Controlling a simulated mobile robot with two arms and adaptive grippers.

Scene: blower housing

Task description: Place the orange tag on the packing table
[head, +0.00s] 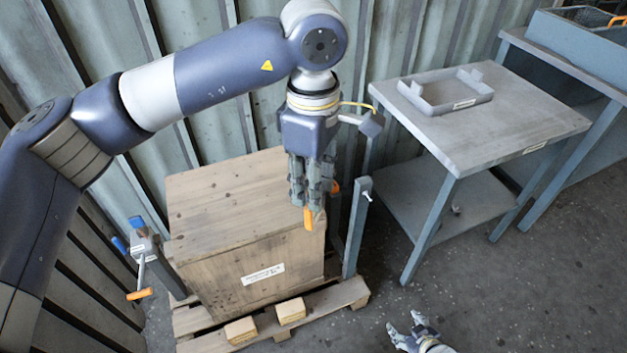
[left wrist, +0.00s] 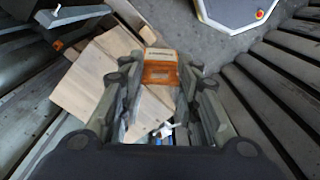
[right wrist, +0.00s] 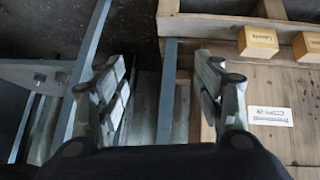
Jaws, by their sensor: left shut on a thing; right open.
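The orange tag (head: 308,219) is between the fingertips of my left gripper (head: 311,200), which is shut on it and points down. In the head view they appear over the front right part of the wooden crate. In the left wrist view the tag (left wrist: 160,72) shows an orange face with a pale label strip. A grey metal table (head: 520,115) stands to the right, with a label on its front edge too small to read. My right gripper (head: 412,328) is low at the bottom of the head view, open and empty; its spread fingers show in the right wrist view (right wrist: 165,85).
A shallow grey tray (head: 447,92) sits on the table. The wooden crate (head: 228,205) stands on a pallet (head: 345,293) with small wooden blocks (head: 291,310). Posts with clamps (head: 140,265) flank the crate. A blue-grey bench (head: 575,50) stands at far right. The table's front is clear.

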